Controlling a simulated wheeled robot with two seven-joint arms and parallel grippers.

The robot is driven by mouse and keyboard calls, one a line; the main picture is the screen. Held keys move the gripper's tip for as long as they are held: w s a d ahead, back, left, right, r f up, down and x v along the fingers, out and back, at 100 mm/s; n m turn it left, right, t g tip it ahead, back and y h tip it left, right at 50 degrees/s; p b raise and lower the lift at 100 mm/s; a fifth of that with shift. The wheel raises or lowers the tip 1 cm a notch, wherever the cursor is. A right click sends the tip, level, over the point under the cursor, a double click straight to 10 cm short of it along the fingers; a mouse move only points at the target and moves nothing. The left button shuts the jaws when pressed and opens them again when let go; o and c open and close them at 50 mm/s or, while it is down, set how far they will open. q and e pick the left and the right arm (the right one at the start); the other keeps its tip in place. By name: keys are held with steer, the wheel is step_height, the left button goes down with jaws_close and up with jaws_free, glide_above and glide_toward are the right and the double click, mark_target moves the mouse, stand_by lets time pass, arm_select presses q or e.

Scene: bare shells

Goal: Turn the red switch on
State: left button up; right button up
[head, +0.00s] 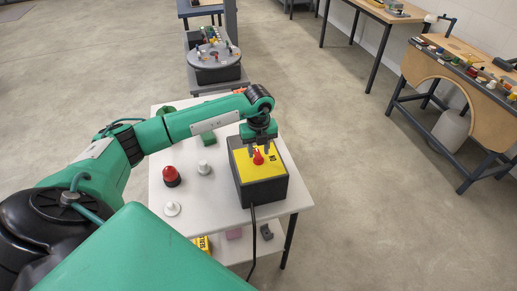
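The red switch (258,158) is a small red knob on the yellow top plate (246,170) of a dark box (263,190). The box stands at the right side of a white table. My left gripper (258,150) points down over the yellow plate, right at the red switch. Its two fingers look apart, one on each side of the knob's upper part. I cannot tell whether they touch it. Small marks on the yellow plate are too small to read. My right gripper is not in view.
On the white table (228,210) stand a red and black button (171,176), white knobs (204,167) and a green block (208,139). A black cable (253,240) hangs from the box. Items lie on the lower shelf. Workbenches stand at the right; open floor lies between.

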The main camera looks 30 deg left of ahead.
arm_select(q)
steer(key=shift+f, duration=0.95)
steer(key=shift+c, duration=0.2)
jaws_close()
